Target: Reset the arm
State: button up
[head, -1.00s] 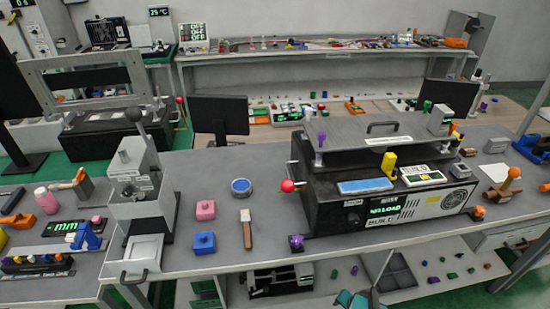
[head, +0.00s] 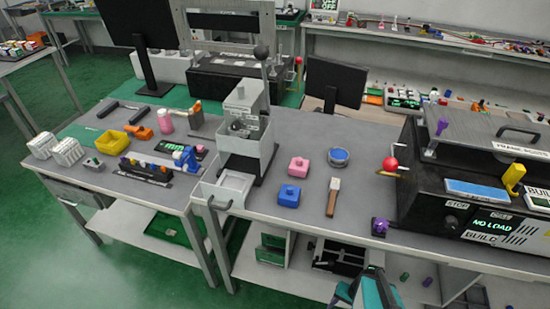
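No single thing is plainly the arm to reset; several levers show. A red-ball lever (head: 390,164) sticks out from the left side of the black machine (head: 450,205), whose display reads NO LOAD. Another red ball (head: 298,60) tops a rod beside the framed black fixture (head: 230,78) behind. A teal and grey part at the bottom edge seems to be mine, below and apart from these levers; its fingertips cannot be made out.
Pink (head: 299,167) and blue (head: 289,195) blocks, a blue-topped round container (head: 339,157) and a wooden-handled tool (head: 333,196) lie between fixture and machine. A yellow bin (head: 112,143) and small items crowd the left table. Green floor (head: 130,250) is open at lower left.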

jog(key=s+a+r+n+g+h, duration=0.1)
jog(key=s+a+r+n+g, duration=0.1)
jog(key=a, duration=0.3)
jog(key=s+a+r+n+g+h, duration=0.1)
jog(key=s+a+r+n+g, duration=0.1)
jog(key=s+a+n+g, duration=0.1)
jog(key=shift+s+a+n, duration=0.4)
jog(key=shift+s+a, duration=0.35)
jog(key=shift+a, duration=0.1)
jog(key=shift+r, duration=0.1)
jog(key=shift+c, duration=0.5)
jog(key=c, duration=0.3)
jog(key=shift+c, duration=0.4)
